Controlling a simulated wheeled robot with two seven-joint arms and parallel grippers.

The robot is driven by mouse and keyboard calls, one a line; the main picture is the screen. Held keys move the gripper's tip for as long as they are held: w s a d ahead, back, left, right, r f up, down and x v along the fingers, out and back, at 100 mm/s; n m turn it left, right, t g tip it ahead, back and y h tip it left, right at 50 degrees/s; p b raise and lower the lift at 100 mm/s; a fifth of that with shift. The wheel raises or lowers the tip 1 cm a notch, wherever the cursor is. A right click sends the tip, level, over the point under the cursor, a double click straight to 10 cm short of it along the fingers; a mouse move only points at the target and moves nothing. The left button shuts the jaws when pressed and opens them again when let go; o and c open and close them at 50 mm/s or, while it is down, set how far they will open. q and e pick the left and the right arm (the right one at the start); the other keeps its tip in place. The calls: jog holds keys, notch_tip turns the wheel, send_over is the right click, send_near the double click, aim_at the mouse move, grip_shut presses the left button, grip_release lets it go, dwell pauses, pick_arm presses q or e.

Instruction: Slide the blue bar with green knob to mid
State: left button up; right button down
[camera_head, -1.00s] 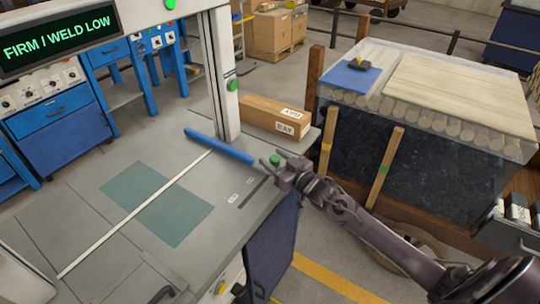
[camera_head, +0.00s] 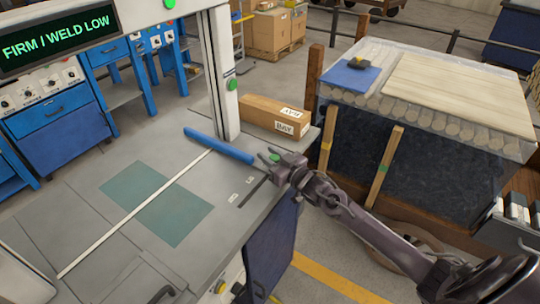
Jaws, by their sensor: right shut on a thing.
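The blue bar (camera_head: 218,146) lies near the back of the grey machine table, by the white upright post, at the far end of the pale rail. Its green knob (camera_head: 274,157) shows between the fingers of my right gripper (camera_head: 270,158). The right gripper comes from the right over the table edge and is shut on the green knob, its fingers partly hiding it. My left gripper is not in view.
A pale rail (camera_head: 135,213) crosses the grey table (camera_head: 100,178) over a teal patch (camera_head: 130,185). A cardboard box marked BAY (camera_head: 268,113) stands behind the bar. A display (camera_head: 60,38) reads FIRM / WELD LOW. The table in front of the bar is clear.

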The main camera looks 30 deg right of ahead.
aim_at(273, 197)
jog(key=s+a+p, duration=0.1)
jog(key=a, duration=0.1)
jog(key=s+a+p, duration=0.1)
jog(key=a, duration=0.1)
jog(key=s+a+p, duration=0.1)
jog(key=s+a, duration=0.1)
jog(key=a, duration=0.1)
jog(key=shift+s+p, duration=0.1)
jog(key=shift+p, duration=0.2)
jog(key=c, duration=1.1)
grip_release()
jog(key=shift+o, duration=0.2)
jog(key=shift+s+d+f, duration=0.1)
jog(key=shift+s+d, duration=0.1)
jog(key=shift+s, duration=0.25)
jog(key=v, duration=0.6)
jog(key=shift+s+d+b, duration=0.15)
jog(key=shift+s+b, duration=0.2)
jog(key=shift+b, duration=0.05)
